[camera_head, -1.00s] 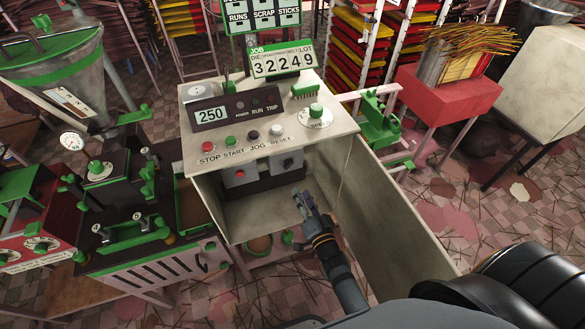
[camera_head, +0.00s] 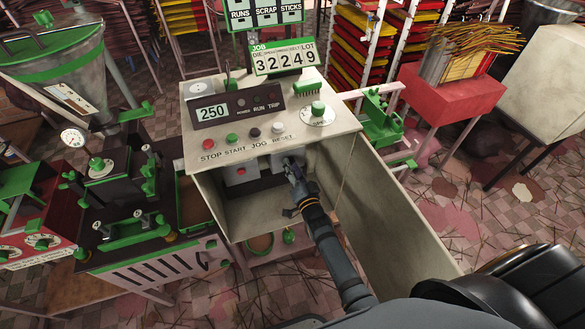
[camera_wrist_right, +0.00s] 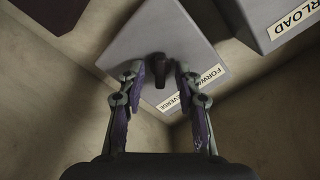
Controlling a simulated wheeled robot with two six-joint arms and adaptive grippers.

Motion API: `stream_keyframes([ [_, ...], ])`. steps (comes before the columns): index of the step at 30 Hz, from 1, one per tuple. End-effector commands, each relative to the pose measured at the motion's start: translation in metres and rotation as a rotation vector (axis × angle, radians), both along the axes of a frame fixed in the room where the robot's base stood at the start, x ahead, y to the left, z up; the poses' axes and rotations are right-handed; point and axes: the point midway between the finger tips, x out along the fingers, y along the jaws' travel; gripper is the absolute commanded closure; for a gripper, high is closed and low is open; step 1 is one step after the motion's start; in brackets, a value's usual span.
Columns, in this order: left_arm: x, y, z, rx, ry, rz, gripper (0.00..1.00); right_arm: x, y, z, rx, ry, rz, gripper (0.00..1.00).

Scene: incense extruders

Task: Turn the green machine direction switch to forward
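My right gripper (camera_head: 291,165) reaches into the cabinet and mostly covers the switch in the head view. In the wrist view my right gripper (camera_wrist_right: 160,70) is open, with one finger on each side of the knob. Gaps show between fingers and knob. My left gripper is not in view.
A grey box labelled OVERLOAD (camera_wrist_right: 285,25) is near the switch. A grey box with a red button (camera_head: 241,171) is at the left inside the cabinet. The cabinet door (camera_head: 400,215) stands open right of my arm. The panel edge (camera_head: 270,155) overhangs the opening.

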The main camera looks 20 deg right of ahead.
Motion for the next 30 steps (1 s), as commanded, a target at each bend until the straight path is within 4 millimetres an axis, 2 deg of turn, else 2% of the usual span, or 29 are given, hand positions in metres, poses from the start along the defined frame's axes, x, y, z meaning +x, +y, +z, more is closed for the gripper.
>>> stream_keyframes([
  [3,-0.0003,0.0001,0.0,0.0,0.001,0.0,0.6,-0.0002,-0.0001,0.0001,0.0,0.0,0.0,0.67],
  [10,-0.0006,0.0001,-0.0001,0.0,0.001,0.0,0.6,-0.0004,-0.0001,0.0002,0.0,0.0,0.0,0.99],
  [11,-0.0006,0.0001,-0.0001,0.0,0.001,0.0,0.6,-0.0004,-0.0002,0.0001,0.0,0.0,0.0,1.0],
  [22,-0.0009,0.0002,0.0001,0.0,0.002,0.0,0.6,-0.0005,-0.0001,0.0001,-0.024,-0.001,0.0,1.0],
  [30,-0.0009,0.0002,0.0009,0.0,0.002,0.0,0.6,-0.0004,0.0001,-0.0001,-0.166,-0.006,0.002,1.0],
])
